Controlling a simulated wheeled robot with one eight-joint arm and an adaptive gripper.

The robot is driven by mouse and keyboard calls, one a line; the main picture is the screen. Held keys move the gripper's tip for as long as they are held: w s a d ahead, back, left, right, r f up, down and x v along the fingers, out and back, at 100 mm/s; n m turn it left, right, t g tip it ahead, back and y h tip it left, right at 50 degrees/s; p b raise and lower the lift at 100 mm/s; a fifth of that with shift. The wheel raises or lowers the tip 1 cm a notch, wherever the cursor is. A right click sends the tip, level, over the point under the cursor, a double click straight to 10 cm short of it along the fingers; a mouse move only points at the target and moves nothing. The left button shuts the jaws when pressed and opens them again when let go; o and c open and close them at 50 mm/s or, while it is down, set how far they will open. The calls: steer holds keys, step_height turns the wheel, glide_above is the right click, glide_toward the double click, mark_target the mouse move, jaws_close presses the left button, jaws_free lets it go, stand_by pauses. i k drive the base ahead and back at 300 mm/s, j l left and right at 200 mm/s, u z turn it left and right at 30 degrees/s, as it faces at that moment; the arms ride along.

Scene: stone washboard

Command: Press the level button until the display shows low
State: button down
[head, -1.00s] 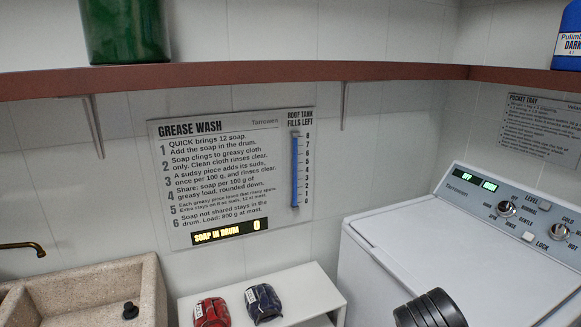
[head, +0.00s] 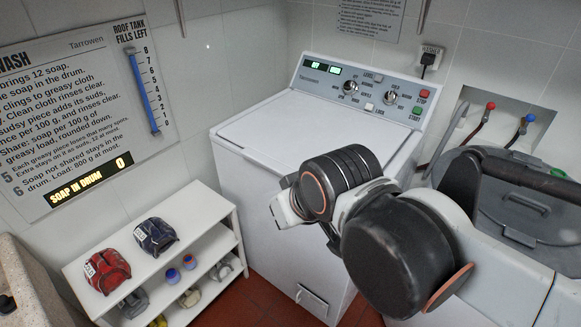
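The washing machine's control panel (head: 350,88) is at the top middle of the head view. The small pale level button (head: 379,78) sits beside the word LEVEL on the panel. My arm reaches in front of the washer from the lower right. My gripper (head: 283,211) appears at the arm's left end, below and left of the panel and apart from the button. Its fingers are not clear.
The white washer lid (head: 290,125) is shut. A white shelf (head: 205,222) with red and dark blue bundles stands at the left. Two knobs, a lock button (head: 369,107), a red stop button (head: 424,94) and a green start button (head: 416,111) share the panel. A tub stands at the right.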

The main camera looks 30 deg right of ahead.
mark_target(379, 78)
steer(key=z, duration=0.85)
